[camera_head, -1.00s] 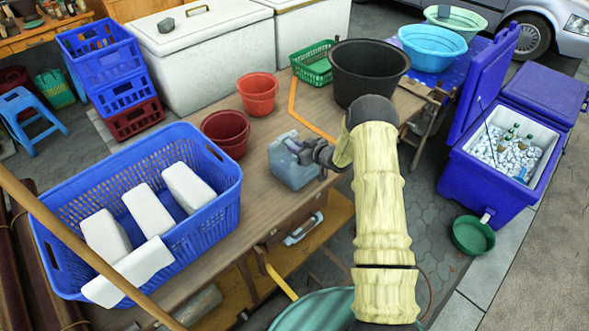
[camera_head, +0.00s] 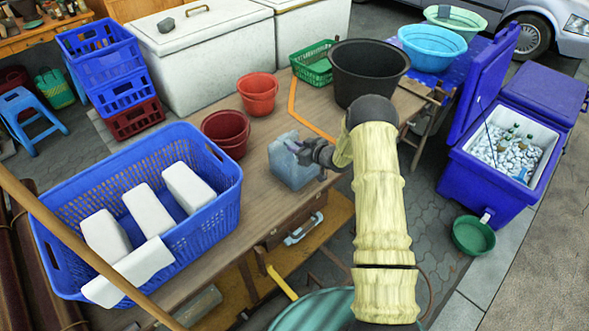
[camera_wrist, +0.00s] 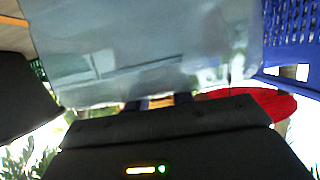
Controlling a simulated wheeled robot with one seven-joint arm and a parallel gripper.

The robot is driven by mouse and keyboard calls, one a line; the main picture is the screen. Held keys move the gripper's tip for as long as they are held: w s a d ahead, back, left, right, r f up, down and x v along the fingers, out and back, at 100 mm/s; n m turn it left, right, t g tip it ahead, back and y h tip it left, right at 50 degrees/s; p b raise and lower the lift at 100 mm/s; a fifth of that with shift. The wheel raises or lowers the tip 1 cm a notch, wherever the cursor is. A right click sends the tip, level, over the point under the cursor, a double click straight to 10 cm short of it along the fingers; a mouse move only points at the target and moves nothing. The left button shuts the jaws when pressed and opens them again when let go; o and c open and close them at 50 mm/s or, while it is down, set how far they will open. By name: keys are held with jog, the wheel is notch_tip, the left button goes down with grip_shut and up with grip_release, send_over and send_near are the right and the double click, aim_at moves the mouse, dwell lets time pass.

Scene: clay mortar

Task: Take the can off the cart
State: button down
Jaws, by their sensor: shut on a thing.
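The can (camera_head: 291,166) is a pale, translucent blue-grey jerrycan-like container near the right edge of the wooden cart top (camera_head: 262,205). My gripper (camera_head: 301,152) is at its upper right side, shut on its upper part. In the wrist view the can (camera_wrist: 150,50) fills the upper middle, right in front of my gripper (camera_wrist: 160,103). The fingertips are mostly hidden by the can. The can looks upright; whether its base touches the cart top I cannot tell.
A blue basket (camera_head: 215,235) with white blocks stands left of the can. Red buckets (camera_head: 258,94), a green basket (camera_head: 313,64) and a black tub (camera_head: 368,72) stand behind it. A blue cooler (camera_head: 480,175) is at the right. Paved floor lies between cart and cooler.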

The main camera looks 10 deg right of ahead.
jog(key=shift+w+r, duration=0.1)
jog(key=shift+r, duration=0.05)
dwell(0.3)
jog(key=shift+r, duration=0.45)
notch_tip(320, 180, up, 9)
jog(key=b, duration=0.1)
jog(key=shift+b, duration=0.35)
jog(key=shift+a, duration=0.1)
